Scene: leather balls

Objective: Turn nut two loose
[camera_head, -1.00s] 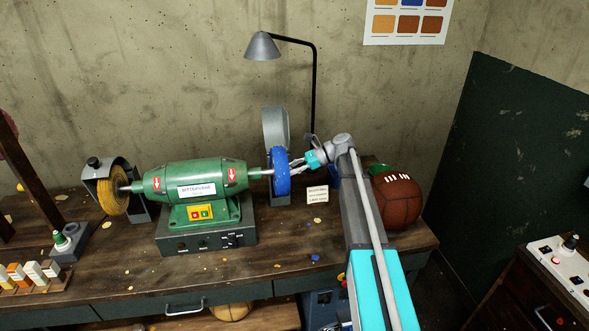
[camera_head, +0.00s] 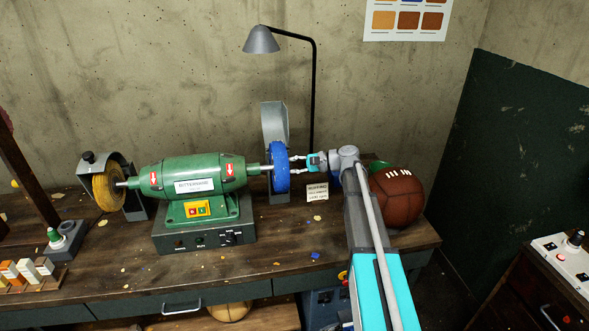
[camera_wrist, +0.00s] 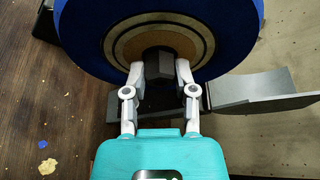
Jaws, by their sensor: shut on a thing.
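The green buffing machine (camera_head: 190,178) stands on the workbench with a yellow wheel (camera_head: 109,188) at its left end and a blue wheel (camera_head: 279,167) at its right end. In the wrist view the blue wheel (camera_wrist: 90,35) fills the top, with a dark nut (camera_wrist: 159,66) at its centre. My gripper (camera_wrist: 159,72) has one finger on each side of this nut and is shut on it. In the head view my gripper (camera_head: 294,164) reaches the right face of the blue wheel from the right. The nut is too small to make out there.
A grey guard (camera_head: 275,122) stands behind the blue wheel. A small sign (camera_head: 317,192) is on the bench below my gripper. A brown leather ball (camera_head: 397,198) sits right of my arm. A lamp (camera_head: 262,40) rises behind.

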